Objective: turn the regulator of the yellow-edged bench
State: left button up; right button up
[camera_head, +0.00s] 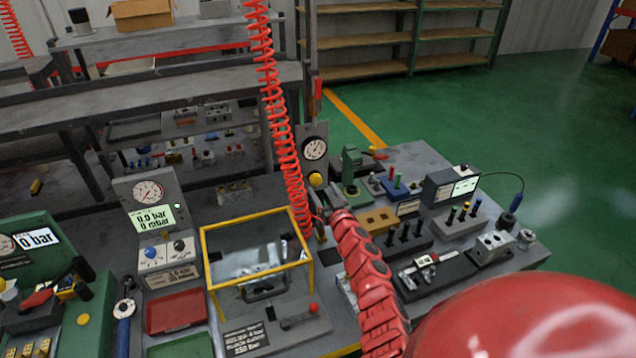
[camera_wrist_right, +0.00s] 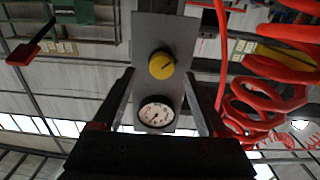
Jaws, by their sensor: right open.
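The regulator is a yellow round knob (camera_head: 316,180) on a grey upright panel (camera_head: 308,131), below a white dial gauge (camera_head: 315,149). In the right wrist view the knob (camera_wrist_right: 161,65) shows with a dark line on its face, and the gauge (camera_wrist_right: 156,112) appears under it. My right gripper (camera_head: 322,203) is close to the knob, just below it in the head view. In the wrist view its fingers (camera_wrist_right: 158,76) are apart, with the knob seen between them; I cannot tell whether they touch it. My left gripper is not in view.
A red coiled hose (camera_head: 276,110) hangs close beside my right gripper. A yellow-edged clear guard box (camera_head: 206,262) stands to the left. Black blocks with pegs (camera_head: 405,240), a caliper (camera_head: 427,261) and small instruments crowd the bench on the right. Green floor (camera_head: 540,110) lies open beyond.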

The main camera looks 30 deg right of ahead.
aim_at(317, 182)
jog(key=shift+x, duration=2.15)
jog(key=shift+a, duration=0.15)
grip_shut()
